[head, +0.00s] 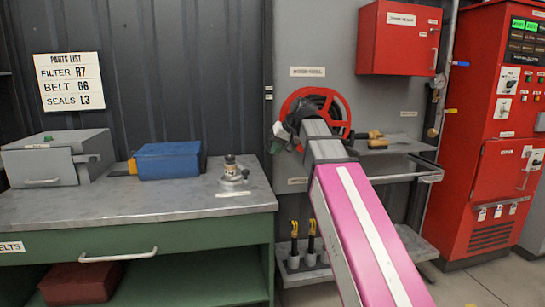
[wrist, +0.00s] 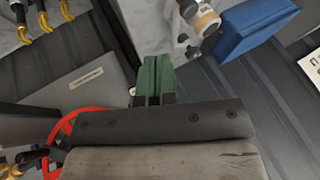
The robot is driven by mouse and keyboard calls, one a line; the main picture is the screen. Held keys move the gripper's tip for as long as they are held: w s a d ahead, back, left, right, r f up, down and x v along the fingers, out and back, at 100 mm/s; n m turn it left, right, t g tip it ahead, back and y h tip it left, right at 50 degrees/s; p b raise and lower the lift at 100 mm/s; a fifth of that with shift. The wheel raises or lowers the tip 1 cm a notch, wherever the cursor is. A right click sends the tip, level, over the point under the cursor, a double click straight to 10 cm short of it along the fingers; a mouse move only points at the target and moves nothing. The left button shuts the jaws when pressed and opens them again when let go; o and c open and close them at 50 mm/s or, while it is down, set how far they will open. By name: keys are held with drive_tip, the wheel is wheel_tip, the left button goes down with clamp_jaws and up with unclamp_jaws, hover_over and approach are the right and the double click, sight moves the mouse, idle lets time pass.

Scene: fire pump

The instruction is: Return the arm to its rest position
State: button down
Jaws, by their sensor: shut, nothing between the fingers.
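My gripper (wrist: 153,78) shows in the wrist view with its two green fingers pressed together and nothing between them. In the head view my arm, with its pink and white link, reaches forward and up from the lower right. There my gripper (head: 279,136) is at the arm's far end, in front of the left side of the red wheel (head: 346,116). It appears raised above the bench top, near its right end; whether it touches anything is hard to tell.
The green workbench (head: 120,205) carries a grey case (head: 45,165), a blue box (head: 168,161) and a metal fitting (head: 232,172). A shelf (head: 385,147) holds a yellow tool (head: 372,135). Black tools with yellow hooks (head: 311,240) stand low. A red cabinet (head: 495,150) is right.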

drive_tip(key=d+f+m+h, duration=0.1)
drive_tip(key=d+f, duration=0.1)
drive_tip(key=f, duration=0.6)
drive_tip(key=d+f+h, duration=0.1)
drive_tip(key=d+f, duration=0.2)
drive_tip(key=f, duration=0.4)
drive_tip(key=s+d+f+g+h, duration=0.1)
drive_tip(key=s+d+f, duration=0.3)
drive_tip(key=f, duration=0.7)
drive_tip(key=s+d+f+m+g+h, duration=0.1)
drive_tip(key=s+d+f, duration=0.3)
drive_tip(key=f, duration=0.7)
drive_tip(key=s+d+f+g+h, duration=0.1)
drive_tip(key=s+d+f, duration=0.3)
drive_tip(key=f, duration=0.7)
drive_tip(key=shift+s+d+m+g+h, duration=0.25)
drive_tip(key=shift+s+h, duration=0.25)
drive_tip(key=shift+s, duration=0.35)
drive_tip(key=shift+f, duration=0.1)
